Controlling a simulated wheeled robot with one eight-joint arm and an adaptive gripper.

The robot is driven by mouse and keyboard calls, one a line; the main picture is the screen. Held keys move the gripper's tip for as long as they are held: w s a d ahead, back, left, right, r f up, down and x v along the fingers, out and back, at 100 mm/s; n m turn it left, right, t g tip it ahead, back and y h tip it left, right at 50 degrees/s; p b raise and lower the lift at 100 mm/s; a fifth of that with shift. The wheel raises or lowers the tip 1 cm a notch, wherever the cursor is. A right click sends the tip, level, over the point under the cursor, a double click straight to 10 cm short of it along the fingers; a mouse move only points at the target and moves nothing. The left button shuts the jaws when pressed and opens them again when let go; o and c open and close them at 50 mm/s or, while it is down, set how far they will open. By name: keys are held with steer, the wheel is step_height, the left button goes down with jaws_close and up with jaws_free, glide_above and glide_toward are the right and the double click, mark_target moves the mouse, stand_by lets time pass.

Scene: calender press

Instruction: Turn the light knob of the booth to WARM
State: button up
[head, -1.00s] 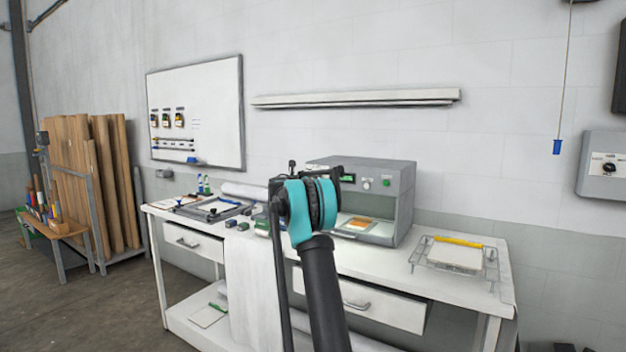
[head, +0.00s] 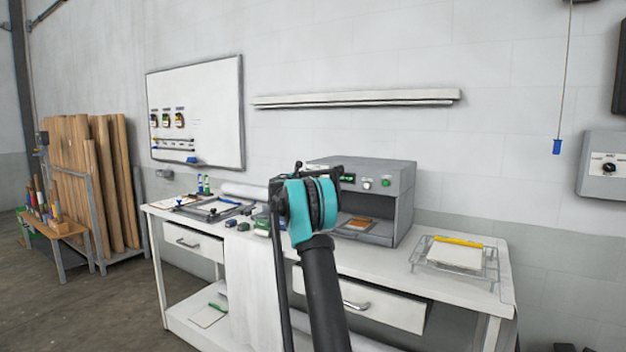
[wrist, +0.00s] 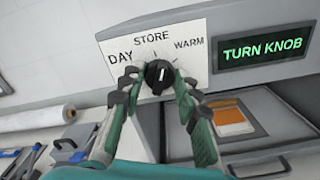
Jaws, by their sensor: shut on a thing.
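In the wrist view, the black light knob (wrist: 159,75) sits on a white plate (wrist: 190,30) marked DAY, STORE and WARM. Its white pointer line stands nearly upright in the picture, roughly toward STORE; WARM is at the upper right. My gripper (wrist: 152,80) is shut on the knob, one finger on each side. The grey booth (head: 402,190) stands on the bench, its inside dark. The display (wrist: 264,48) beside the knob reads TURN KNOB in green. In the head view, my arm hides the knob.
An orange sample (wrist: 232,118) lies inside the booth. A wire rack (head: 455,265) with a yellow-edged block stands right of the booth on the white bench (head: 400,275). A printing frame (head: 215,212) and small tools lie to the left.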

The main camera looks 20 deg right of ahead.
steer(key=m, duration=0.7)
steer(key=shift+s+f, duration=0.1)
stand_by(0.5)
steer(key=o, duration=1.1)
steer(key=shift+o, duration=0.2)
steer(key=v, duration=1.2)
steer(key=shift+s, duration=0.1)
